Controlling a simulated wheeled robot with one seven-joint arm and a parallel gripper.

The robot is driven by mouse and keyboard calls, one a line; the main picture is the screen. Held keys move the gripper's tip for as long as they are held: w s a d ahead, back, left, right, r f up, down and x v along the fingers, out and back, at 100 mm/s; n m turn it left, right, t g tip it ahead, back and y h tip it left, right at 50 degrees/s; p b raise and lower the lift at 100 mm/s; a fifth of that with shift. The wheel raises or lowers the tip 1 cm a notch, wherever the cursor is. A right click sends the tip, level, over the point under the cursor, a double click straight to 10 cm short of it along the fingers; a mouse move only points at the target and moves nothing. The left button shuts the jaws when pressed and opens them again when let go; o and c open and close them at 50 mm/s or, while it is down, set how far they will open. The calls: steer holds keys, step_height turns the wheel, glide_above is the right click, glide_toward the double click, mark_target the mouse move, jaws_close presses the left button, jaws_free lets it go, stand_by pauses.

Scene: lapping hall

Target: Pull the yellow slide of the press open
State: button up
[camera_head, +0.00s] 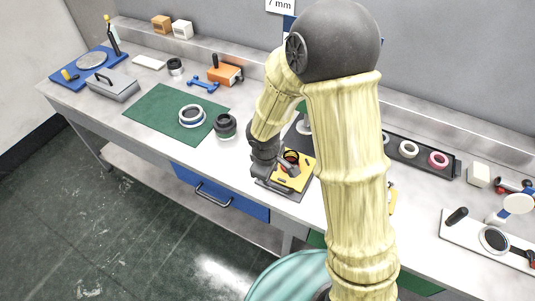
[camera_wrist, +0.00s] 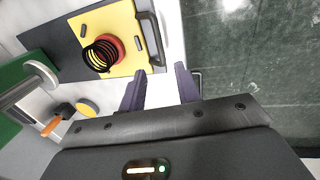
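The yellow slide (camera_head: 306,174) is a flat plate at the bench's front edge, partly hidden by my arm in the head view. In the wrist view the yellow slide (camera_wrist: 120,20) carries a red ring with a black coil spring (camera_wrist: 101,54). A dark bar handle (camera_wrist: 153,40) runs along its edge. The press (camera_wrist: 28,88) shows at left as a green body with a silver cylinder. My gripper (camera_wrist: 161,75) is open and empty. Its fingertips lie just below the handle's near end in the picture, one to either side; I see no contact.
A blue drawer (camera_head: 220,196) with a handle is under the bench. A dark tray of rings (camera_head: 425,160) stands right of my arm. A green mat (camera_head: 160,115) and a black round part (camera_head: 225,126) lie to the left. Open floor (camera_wrist: 255,50) is beyond the bench edge.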

step_height(320, 180, up, 9)
steer(key=s+p, duration=0.1)
steer(key=shift+s+a, duration=0.25)
steer(key=shift+a, duration=0.15)
steer(key=shift+r, duration=0.1)
steer(key=s+d+r+m, duration=0.1)
steer(key=s+d+m, duration=0.3)
steer(key=d+m, duration=0.2)
steer(key=s+d+r+m+y, duration=0.1)
steer(key=s+d+m, duration=0.2)
steer(key=d+m, duration=0.3)
steer(key=shift+s+d+r+t, duration=0.3)
steer(key=shift+s+d+r, duration=0.05)
steer(key=shift+d, duration=0.25)
stand_by(1.5)
